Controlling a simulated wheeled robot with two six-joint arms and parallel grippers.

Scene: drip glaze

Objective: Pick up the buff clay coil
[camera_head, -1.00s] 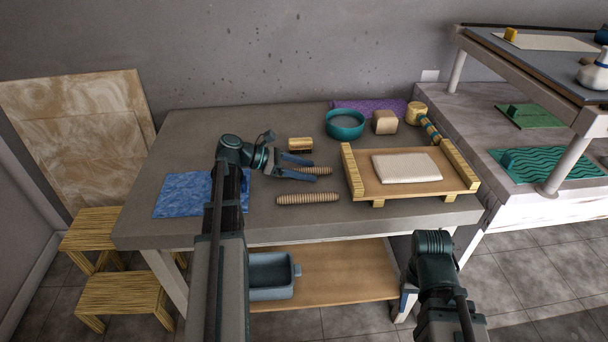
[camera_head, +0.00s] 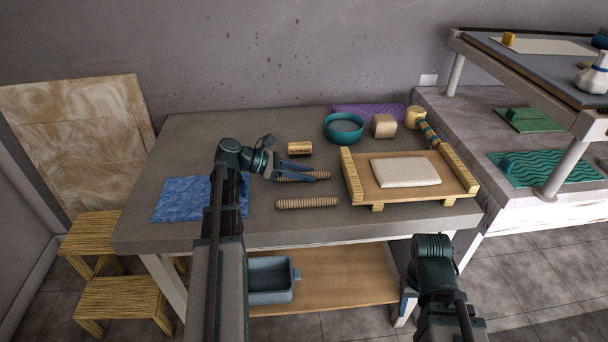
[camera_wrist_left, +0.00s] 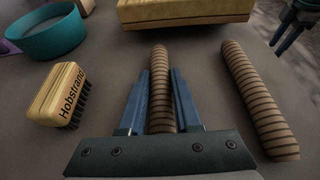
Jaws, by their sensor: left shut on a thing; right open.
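Two buff-brown ridged clay coils lie on the grey table. My left gripper (camera_head: 306,174) is shut on the far coil (camera_wrist_left: 160,88), with one blue finger along each side; the coil runs lengthwise between them. I cannot see any gap between this coil and the table. The near coil (camera_head: 307,202) lies free and parallel to it, and shows right of the gripper in the left wrist view (camera_wrist_left: 257,100). The two look alike in colour. My right gripper (camera_wrist_left: 291,36) is partly seen at the wrist view's top right corner, open, away from the coils.
A wooden board with raised rails (camera_head: 390,193) holding a pale slab (camera_head: 405,171) stands right of the coils. A brush (camera_head: 299,149) lies behind them, with a teal bowl (camera_head: 344,128) further back. A blue cloth (camera_head: 184,198) lies left. The table's front edge is close.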

